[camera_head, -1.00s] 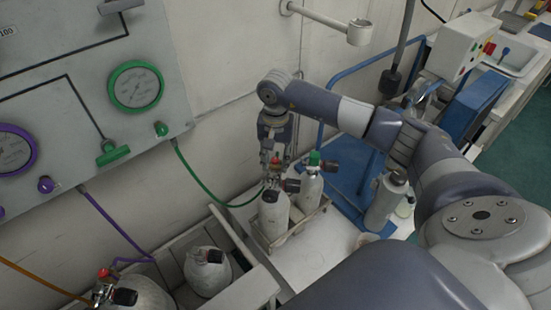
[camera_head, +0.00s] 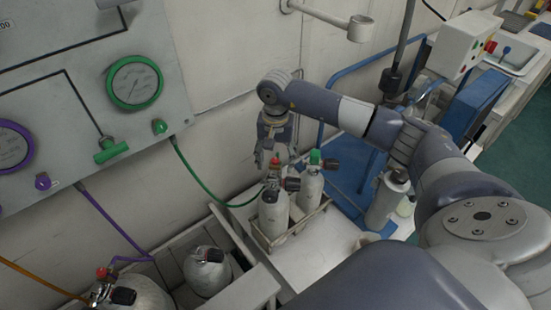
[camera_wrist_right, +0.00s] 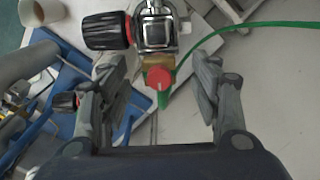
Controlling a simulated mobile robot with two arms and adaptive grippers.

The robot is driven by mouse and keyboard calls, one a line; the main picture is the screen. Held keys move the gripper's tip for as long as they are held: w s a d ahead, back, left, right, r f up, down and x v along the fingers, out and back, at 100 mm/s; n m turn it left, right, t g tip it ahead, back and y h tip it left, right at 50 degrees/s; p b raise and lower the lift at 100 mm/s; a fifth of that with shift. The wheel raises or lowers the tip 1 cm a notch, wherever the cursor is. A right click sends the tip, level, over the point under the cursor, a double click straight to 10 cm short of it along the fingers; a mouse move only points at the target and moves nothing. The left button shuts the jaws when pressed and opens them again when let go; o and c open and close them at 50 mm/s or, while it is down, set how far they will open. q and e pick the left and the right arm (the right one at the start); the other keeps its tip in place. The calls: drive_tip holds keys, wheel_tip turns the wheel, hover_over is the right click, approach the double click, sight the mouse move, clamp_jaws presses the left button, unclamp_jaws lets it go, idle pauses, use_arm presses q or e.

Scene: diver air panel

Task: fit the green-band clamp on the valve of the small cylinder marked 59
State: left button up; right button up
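The green-band clamp (camera_wrist_right: 155,32) is a metal yoke with a red knob (camera_wrist_right: 158,78) and a bit of green beside it. In the head view it sits at the valve of the front small cylinder (camera_head: 273,216), and its red knob (camera_head: 275,161) is on top. The yoke appears to be around the valve; exact seating cannot be told. The valve's black handwheel (camera_wrist_right: 105,31) sticks out to the left in the wrist view. My right gripper (camera_head: 269,166) is just above the clamp. Its fingers (camera_wrist_right: 163,85) are apart on either side of the red knob, not touching it. The 59 marking is not readable.
A second small cylinder (camera_head: 310,188) with a green top stands close behind in the same rack (camera_head: 262,241). A green hose (camera_head: 205,187) runs from the wall panel (camera_head: 60,55) to the clamp. Larger cylinders (camera_head: 207,272) stand at lower left. A grey bottle (camera_head: 386,202) is at right.

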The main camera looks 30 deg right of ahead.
wheel_tip(320, 180, up, 12)
idle(0.6)
idle(0.6)
